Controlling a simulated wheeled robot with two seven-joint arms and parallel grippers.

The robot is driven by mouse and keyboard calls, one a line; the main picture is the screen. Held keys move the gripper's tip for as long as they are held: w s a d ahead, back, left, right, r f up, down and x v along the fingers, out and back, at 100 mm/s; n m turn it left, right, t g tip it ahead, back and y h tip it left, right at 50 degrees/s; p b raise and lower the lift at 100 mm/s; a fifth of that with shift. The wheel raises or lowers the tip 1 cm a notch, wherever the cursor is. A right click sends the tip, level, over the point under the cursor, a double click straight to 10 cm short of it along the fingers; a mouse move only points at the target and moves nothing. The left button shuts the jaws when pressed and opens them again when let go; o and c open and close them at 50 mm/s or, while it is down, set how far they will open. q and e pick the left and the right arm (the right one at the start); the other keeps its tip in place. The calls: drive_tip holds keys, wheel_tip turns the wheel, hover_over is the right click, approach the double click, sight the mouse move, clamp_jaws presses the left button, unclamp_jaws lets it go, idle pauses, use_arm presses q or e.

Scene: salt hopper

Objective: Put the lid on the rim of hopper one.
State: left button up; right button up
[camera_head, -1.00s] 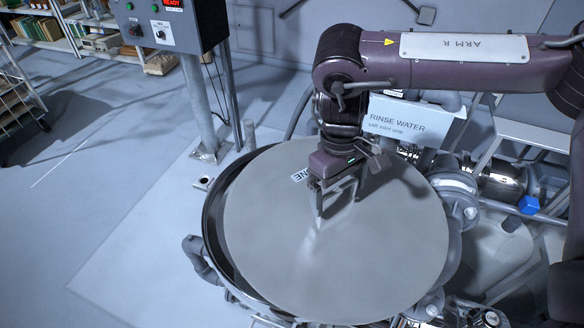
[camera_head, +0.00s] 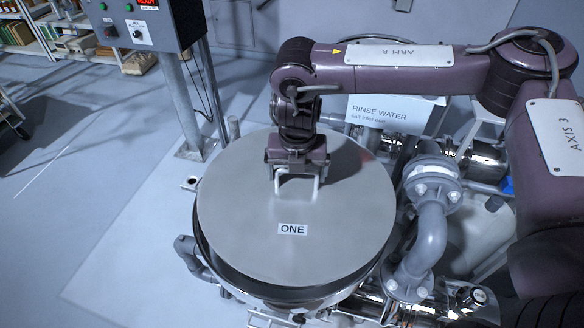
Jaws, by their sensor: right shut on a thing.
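The lid (camera_head: 250,215) is a large grey disc with a label reading ONE (camera_head: 293,229) on its near half. My right gripper (camera_head: 297,189) is shut on the lid's handle (camera_head: 318,184), reaching down from above near the lid's middle. The lid is over hopper one (camera_head: 240,283) and covers most of its mouth. The hopper's dark inner wall and rim show as a crescent along the lower left and near side. Whether the lid touches the rim or hangs just above it, I cannot tell. My left gripper is not in view.
A grey pipe elbow with bolted flanges (camera_head: 430,215) stands close to the right of the hopper. A RINSE WATER sign (camera_head: 385,112) is behind it. A control box (camera_head: 150,22) on a post stands at the back left.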

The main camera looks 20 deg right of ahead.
sight(292, 184)
drive_tip(key=n, duration=0.1)
drive_tip(key=w+n, duration=0.1)
drive_tip(key=n, duration=0.3)
drive_tip(key=shift+w+a+f+y, duration=0.15)
drive_tip(key=shift+a+f+y, duration=0.1)
drive_tip(key=shift+a+y, duration=0.05)
drive_tip(key=shift+w+f+n, duration=0.15)
drive_tip(key=shift+n, duration=0.65)
drive_tip(key=shift+f+b, duration=0.4)
drive_tip(key=shift+f, duration=0.2)
wheel_tip(292, 184, down, 5)
drive_tip(key=b, duration=0.3)
drive_tip(key=shift+r+b, duration=0.1)
drive_tip(key=shift+b, duration=0.2)
drive_tip(key=shift+f, duration=0.4)
drive_tip(key=shift+f+b, duration=0.5)
drive_tip(key=shift+b, duration=0.1)
